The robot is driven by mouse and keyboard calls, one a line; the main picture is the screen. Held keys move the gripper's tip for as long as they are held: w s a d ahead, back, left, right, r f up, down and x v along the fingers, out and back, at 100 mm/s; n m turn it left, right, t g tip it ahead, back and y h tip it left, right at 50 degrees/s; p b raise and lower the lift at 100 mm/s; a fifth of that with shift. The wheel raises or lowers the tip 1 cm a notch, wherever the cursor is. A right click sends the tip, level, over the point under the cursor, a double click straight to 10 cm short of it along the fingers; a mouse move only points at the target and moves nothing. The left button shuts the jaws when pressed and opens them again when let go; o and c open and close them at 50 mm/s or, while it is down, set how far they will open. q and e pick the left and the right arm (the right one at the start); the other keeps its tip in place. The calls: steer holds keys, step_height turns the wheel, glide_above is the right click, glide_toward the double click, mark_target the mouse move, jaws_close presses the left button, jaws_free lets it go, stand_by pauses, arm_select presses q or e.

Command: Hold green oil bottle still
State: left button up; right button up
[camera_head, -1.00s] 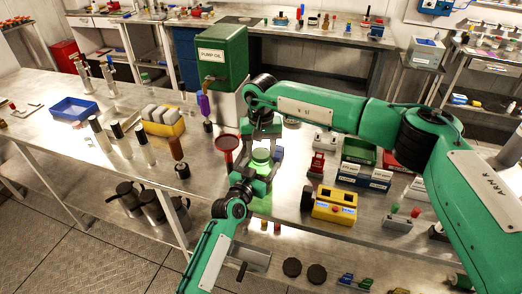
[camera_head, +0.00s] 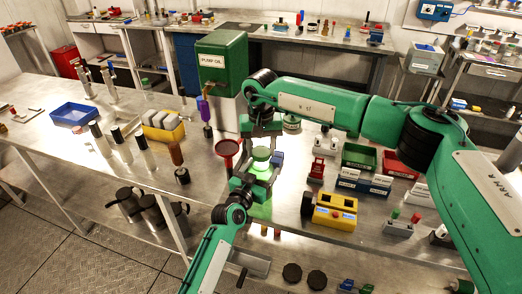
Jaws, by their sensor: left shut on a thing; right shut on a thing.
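The green oil bottle (camera_head: 261,154) stands at the front middle of the metal bench, with its pale green round top showing between my grippers. My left gripper (camera_head: 259,176) reaches in from the lower front and is shut on the bottle's body, hiding much of it. My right gripper (camera_head: 262,150) comes down from above and is shut at the bottle's top, a finger on each side. The exact finger contacts are too small to tell. The bottle looks upright.
A red funnel (camera_head: 228,148) stands close left of the grippers. A yellow box (camera_head: 335,211) is to the right, with green (camera_head: 359,156) and red (camera_head: 401,163) bins behind it. The green pump oil tank (camera_head: 222,65) stands behind. The bench's front edge is close.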

mark_target(261, 151)
steer(key=shift+r, duration=1.55)
arm_select(q)
steer(key=o, duration=2)
steer(key=shift+c, duration=0.2)
steer(key=shift+s, duration=0.1)
